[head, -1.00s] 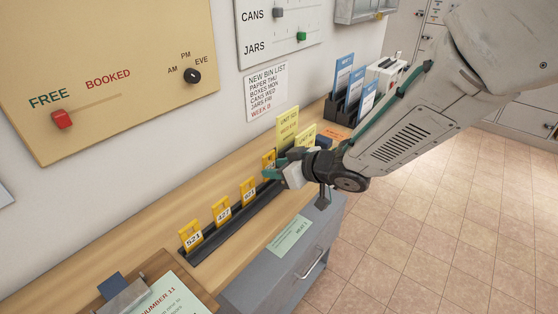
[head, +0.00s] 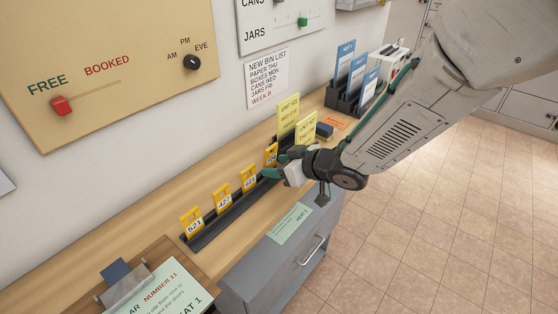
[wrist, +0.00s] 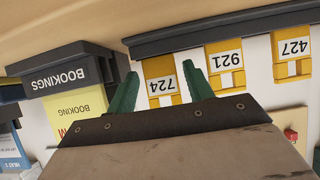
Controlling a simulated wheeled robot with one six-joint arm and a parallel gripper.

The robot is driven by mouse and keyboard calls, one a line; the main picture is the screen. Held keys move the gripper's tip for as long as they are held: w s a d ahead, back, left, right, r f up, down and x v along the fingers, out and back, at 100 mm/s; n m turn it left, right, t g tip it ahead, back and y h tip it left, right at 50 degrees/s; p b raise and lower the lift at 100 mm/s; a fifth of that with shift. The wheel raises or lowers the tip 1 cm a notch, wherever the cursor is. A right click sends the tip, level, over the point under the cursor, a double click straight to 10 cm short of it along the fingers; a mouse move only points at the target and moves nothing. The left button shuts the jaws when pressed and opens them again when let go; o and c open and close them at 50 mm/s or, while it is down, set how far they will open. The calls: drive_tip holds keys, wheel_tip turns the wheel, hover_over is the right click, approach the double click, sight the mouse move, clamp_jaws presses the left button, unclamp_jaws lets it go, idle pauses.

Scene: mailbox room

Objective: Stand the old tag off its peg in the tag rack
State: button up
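The dark tag rack (head: 215,229) lies along the wooden counter and holds several yellow tags. In the head view they include tag 521 (head: 192,223), tag 427 (head: 222,199), a third tag (head: 248,178) and a fourth tag (head: 270,156) beside my gripper (head: 279,162). In the wrist view, my gripper (wrist: 163,75) is open, its green fingers apart on either side of tag 724 (wrist: 160,82). Contact cannot be told. Tag 921 (wrist: 224,60) and tag 427 (wrist: 293,55) hang to its right. The pictures do not show which tag is the old one.
A dark bookings holder (wrist: 65,76) with yellow cards (head: 288,117) stands just beyond the rack's far end. A blue card stand (head: 345,98) is farther back. A clipboard (head: 165,290) lies at the near end. A grey cabinet (head: 262,272) is below the counter front.

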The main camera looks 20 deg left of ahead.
drive_tip(key=shift+o, duration=0.6)
drive_tip(key=shift+w+a+r, duration=0.1)
drive_tip(key=shift+r, duration=0.15)
drive_tip(key=shift+d+r, duration=0.25)
drive_tip(key=shift+d, duration=0.05)
drive_tip(key=v, duration=0.7)
drive_tip(key=shift+s+f, duration=0.15)
drive_tip(key=shift+s, duration=0.1)
